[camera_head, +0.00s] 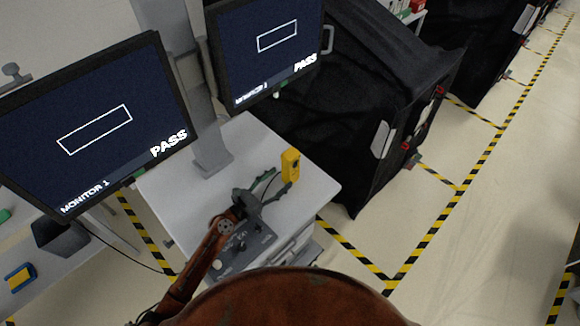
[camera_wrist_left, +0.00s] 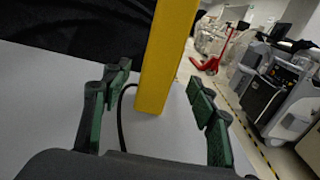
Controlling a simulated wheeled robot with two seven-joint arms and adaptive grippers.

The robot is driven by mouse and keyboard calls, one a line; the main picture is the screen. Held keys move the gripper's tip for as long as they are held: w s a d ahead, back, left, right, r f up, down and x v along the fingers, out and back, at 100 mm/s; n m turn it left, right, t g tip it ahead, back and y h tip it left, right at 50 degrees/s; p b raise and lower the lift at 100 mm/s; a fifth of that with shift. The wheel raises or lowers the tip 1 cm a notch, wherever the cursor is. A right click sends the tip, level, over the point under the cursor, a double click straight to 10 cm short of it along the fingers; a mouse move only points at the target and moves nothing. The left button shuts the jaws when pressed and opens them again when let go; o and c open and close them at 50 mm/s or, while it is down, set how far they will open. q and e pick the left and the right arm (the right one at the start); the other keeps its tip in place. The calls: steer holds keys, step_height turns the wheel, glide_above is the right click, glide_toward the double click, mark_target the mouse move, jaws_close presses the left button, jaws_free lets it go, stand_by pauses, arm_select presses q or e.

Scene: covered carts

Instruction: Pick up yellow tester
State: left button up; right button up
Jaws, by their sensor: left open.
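The yellow tester (camera_head: 290,166) stands upright on the white top of the cart (camera_head: 318,186), near its right corner. In the left wrist view the yellow tester (camera_wrist_left: 163,58) rises between and beyond the two green-padded fingers, with a dark cable beside its base. My left gripper (camera_head: 276,186) is open, with its fingers pointing toward the tester; it also shows in the left wrist view (camera_wrist_left: 160,95). I cannot tell whether either finger touches the tester. My right gripper is not in view.
Two monitors (camera_head: 95,125) (camera_head: 268,50) reading PASS stand over the cart on a grey post (camera_head: 208,140). A black covered cart (camera_head: 345,110) stands close behind. A grey control panel (camera_head: 243,246) lies by my left arm. Open floor with yellow-black tape is at right.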

mark_target(285, 174)
arm_select(q)
steer(key=shift+w+d+r, duration=0.1)
steer(key=shift+w+d, duration=0.25)
steer(key=shift+d, duration=0.1)
steer(key=x, duration=0.5)
steer(key=shift+w+f, duration=0.2)
steer(key=shift+w, duration=0.1)
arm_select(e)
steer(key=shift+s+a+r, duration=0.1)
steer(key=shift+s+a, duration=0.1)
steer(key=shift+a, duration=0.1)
arm_select(q)
steer(key=shift+c, duration=0.6)
steer(key=c, duration=1.3)
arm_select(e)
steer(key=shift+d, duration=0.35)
arm_select(q)
steer(key=shift+r, duration=0.15)
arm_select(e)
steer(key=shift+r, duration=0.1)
